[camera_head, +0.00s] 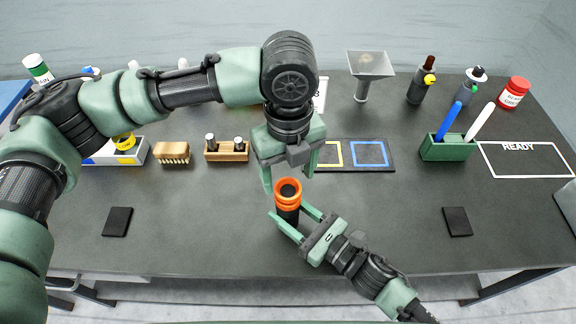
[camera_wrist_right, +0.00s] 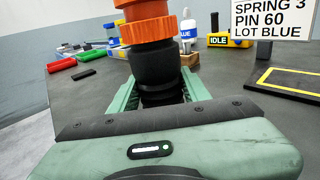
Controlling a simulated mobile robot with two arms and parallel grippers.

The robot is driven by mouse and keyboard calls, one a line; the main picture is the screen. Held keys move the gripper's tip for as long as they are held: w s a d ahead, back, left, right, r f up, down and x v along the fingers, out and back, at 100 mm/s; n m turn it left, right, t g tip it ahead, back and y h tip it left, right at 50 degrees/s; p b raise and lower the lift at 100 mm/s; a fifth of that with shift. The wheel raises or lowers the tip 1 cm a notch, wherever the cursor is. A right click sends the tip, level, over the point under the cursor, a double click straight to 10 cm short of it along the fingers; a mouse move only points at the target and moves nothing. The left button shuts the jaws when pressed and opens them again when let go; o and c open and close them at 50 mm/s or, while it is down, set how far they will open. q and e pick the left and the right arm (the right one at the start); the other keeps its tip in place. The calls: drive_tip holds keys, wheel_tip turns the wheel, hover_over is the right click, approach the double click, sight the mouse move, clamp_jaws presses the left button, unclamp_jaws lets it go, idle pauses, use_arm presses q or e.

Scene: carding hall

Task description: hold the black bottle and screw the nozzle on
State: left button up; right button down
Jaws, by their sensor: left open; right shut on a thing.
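The black bottle (camera_head: 289,215) stands upright near the middle front of the table, and its dark body shows in the right wrist view (camera_wrist_right: 155,66). An orange nozzle (camera_head: 288,188) sits on its top; it also shows in the right wrist view (camera_wrist_right: 148,29). Whether its thread is engaged cannot be seen. My right gripper (camera_head: 290,214) is shut on the bottle, with one finger on each side. My left gripper (camera_head: 289,181) points down above the nozzle, open, with its fingers apart on either side of it. The nozzle's far side is hidden.
Behind stand a wooden brush (camera_head: 172,152), a wooden block with two small pieces (camera_head: 227,155) and a dark tray with coloured squares (camera_head: 384,166). A green pen holder (camera_head: 447,149) stands right. Two black pads (camera_head: 117,222) (camera_head: 457,222) lie far apart; the table around them is bare.

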use_arm(q)
drive_tip(key=n, duration=0.4)
drive_tip(key=shift+r+n, duration=0.1)
drive_tip(key=shift+n, duration=0.2)
drive_tip(key=n, duration=0.6)
drive_tip(key=shift+r, duration=0.1)
drive_tip(key=n, duration=0.4)
drive_tip(key=shift+r+n, duration=0.1)
drive_tip(key=shift+n, duration=0.2)
drive_tip(key=n, duration=0.4)
drive_tip(key=shift+r, duration=0.1)
drive_tip(key=n, duration=0.4)
drive_tip(key=shift+r, duration=0.1)
drive_tip(key=n, duration=0.6)
drive_tip(key=shift+r+n, duration=0.1)
drive_tip(key=shift+n, duration=0.2)
drive_tip(key=n, duration=0.6)
drive_tip(key=shift+r, duration=0.15)
drive_tip(key=n, duration=0.4)
drive_tip(key=shift+r, duration=0.1)
